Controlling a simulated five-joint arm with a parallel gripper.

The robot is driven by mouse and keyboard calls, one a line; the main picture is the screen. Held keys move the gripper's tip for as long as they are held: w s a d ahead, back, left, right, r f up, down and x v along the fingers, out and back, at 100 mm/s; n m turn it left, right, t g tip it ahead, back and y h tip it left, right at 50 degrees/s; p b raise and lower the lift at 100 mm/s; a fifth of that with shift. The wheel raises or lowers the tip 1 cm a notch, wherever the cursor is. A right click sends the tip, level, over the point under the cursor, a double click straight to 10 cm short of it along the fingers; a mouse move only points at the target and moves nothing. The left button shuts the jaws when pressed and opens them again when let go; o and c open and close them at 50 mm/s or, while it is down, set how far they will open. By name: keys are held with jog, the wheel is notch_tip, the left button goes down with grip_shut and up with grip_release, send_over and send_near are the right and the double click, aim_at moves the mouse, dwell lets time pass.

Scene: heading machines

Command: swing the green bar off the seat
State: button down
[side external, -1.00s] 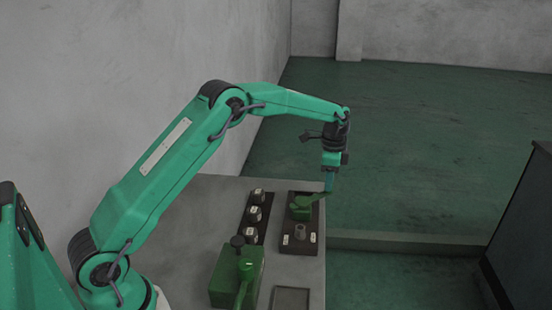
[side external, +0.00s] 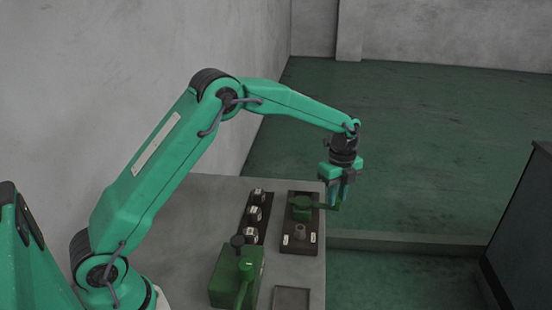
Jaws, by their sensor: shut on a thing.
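The green bar (side external: 319,205) sits on a dark plate (side external: 311,246) at the right edge of the bench. It runs right from its green hub (side external: 301,208), and its free end reaches past the plate's edge. My gripper (side external: 338,203) points down and is shut on that free end, whose tip shows just beyond the fingers. A short grey round post (side external: 300,232) stands on the same plate in front of the hub; it may be the seat, but I cannot be sure. The bar is not over this post.
A dark strip with several round knobs (side external: 254,214) lies left of the plate. A square frame (side external: 291,299) lies at the front.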

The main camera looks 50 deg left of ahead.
jog(key=shift+s+d+r+m, duration=0.1)
jog(key=shift+s+d+m, duration=0.1)
jog(key=shift+m, duration=0.1)
jog(key=c, duration=1.2)
grip_release()
jog(key=shift+a+r, duration=0.1)
notch_tip(320, 180, up, 7)
jog(key=shift+r, duration=0.3)
